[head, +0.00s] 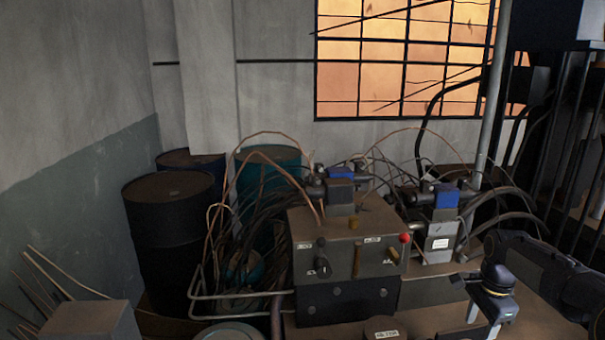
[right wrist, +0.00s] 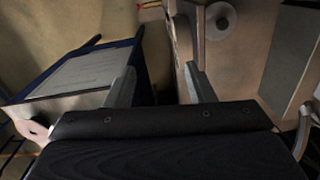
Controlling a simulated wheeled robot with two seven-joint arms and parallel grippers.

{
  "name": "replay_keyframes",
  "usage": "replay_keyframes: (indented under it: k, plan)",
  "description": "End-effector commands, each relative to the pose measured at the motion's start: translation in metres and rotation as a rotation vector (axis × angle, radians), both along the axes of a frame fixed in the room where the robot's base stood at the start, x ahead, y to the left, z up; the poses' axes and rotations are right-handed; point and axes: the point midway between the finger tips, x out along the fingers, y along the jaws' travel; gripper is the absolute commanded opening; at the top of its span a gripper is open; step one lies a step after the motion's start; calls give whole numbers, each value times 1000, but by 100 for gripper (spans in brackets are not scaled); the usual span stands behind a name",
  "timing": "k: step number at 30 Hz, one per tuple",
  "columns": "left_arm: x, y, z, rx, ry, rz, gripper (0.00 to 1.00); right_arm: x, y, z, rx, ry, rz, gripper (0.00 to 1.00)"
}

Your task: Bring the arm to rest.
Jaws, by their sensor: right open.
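My right gripper (head: 483,318) hangs from the black right arm at the lower right of the head view, over a brown work surface (head: 540,322). Its two pale fingers point down and stand apart. In the right wrist view the right gripper (right wrist: 162,85) is open, with nothing seen between its fingers. My left gripper is not in view. I cannot make out any flap disc for certain.
A metal control box (head: 345,250) with knobs and a red button stands left of the right gripper. Valves with blue parts (head: 445,197) and many cables are behind. Dark drums (head: 168,235) stand left. A dark-framed box with a pale sheet (right wrist: 85,72) lies beside the fingers.

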Motion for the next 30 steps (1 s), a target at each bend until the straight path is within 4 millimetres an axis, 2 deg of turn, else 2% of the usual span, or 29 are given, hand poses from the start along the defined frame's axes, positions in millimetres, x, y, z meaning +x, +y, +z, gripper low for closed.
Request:
replay_keyframes:
  k: [10, 17, 20, 23, 27, 30]
  plan:
    - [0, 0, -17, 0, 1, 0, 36, -30, 31, 16, 22, -78, 200, 49]
    - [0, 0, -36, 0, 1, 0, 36, -76, 70, 25, 32, -184, 451, 49]
    - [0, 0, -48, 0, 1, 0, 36, -108, 96, 23, 30, -255, 606, 49]
    - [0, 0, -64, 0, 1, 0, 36, -151, 128, 11, 16, -350, 805, 49]
    - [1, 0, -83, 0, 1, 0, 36, -208, 169, -18, -27, -484, 1070, 49]
    - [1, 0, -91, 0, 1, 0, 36, -236, 191, -40, -60, -558, 1210, 49]
